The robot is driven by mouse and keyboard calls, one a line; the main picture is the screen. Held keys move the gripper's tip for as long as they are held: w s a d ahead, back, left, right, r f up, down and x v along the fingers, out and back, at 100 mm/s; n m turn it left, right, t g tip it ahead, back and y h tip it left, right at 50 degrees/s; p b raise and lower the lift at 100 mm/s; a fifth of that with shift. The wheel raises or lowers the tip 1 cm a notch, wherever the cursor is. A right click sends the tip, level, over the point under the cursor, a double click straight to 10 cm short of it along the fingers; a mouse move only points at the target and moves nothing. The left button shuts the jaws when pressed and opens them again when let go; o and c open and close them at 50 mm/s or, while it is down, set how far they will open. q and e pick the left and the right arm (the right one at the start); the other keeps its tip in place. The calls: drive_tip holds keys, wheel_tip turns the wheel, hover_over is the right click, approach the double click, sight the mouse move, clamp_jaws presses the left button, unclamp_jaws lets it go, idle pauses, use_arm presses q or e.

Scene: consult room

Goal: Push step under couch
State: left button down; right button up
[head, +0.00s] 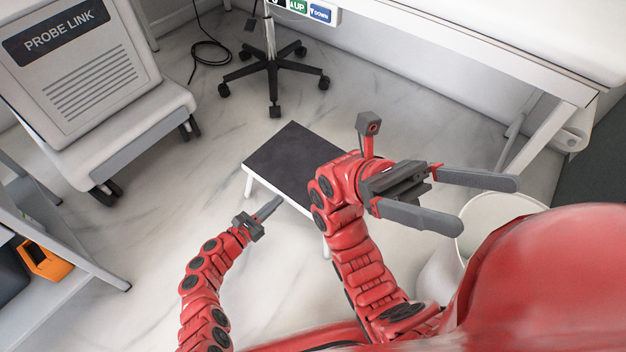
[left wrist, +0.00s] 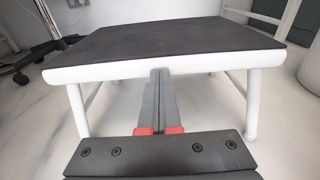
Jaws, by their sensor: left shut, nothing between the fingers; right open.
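The step (head: 292,160) is a low stool with a black top and white legs, standing on the floor at the middle of the head view. In the left wrist view the step (left wrist: 180,45) fills the upper part, its white front edge facing me. My left gripper (head: 273,206) is shut and empty, its fingertips at that edge; I cannot tell whether they touch it. My right gripper (head: 462,200) is open and empty, above and to the right of the step, and my right arm hides part of the step. The couch (head: 470,45) is at the upper right, with a white frame.
A wheeled stand (head: 272,70) with black casters is behind the step, beside a black cable. A grey machine marked PROBE LINK (head: 85,80) stands at the left. A white bin (head: 490,222) is at the right. Floor between step and couch looks clear.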

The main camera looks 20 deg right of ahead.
sight(299, 180)
use_arm(q)
drive_tip(key=shift+d, duration=0.1)
drive_tip(key=b+x, duration=0.1)
drive_tip(key=x, duration=0.2)
drive_tip(key=shift+d+r, duration=0.1)
drive_tip(key=shift+d, duration=0.05)
drive_tip(key=shift+b+x, duration=0.6)
drive_tip(key=shift+x, duration=0.55)
drive_tip(key=shift+r+b+x, duration=0.25)
drive_tip(key=shift+b+x, duration=0.45)
drive_tip(key=shift+x, duration=0.45)
drive_tip(key=shift+w+d+b, duration=0.4)
drive_tip(key=shift+w+b, duration=0.05)
drive_tip(key=shift+b+x, duration=0.6)
drive_tip(key=shift+x, duration=0.35)
drive_tip(key=shift+s+r, duration=0.15)
drive_tip(key=shift+r, duration=0.05)
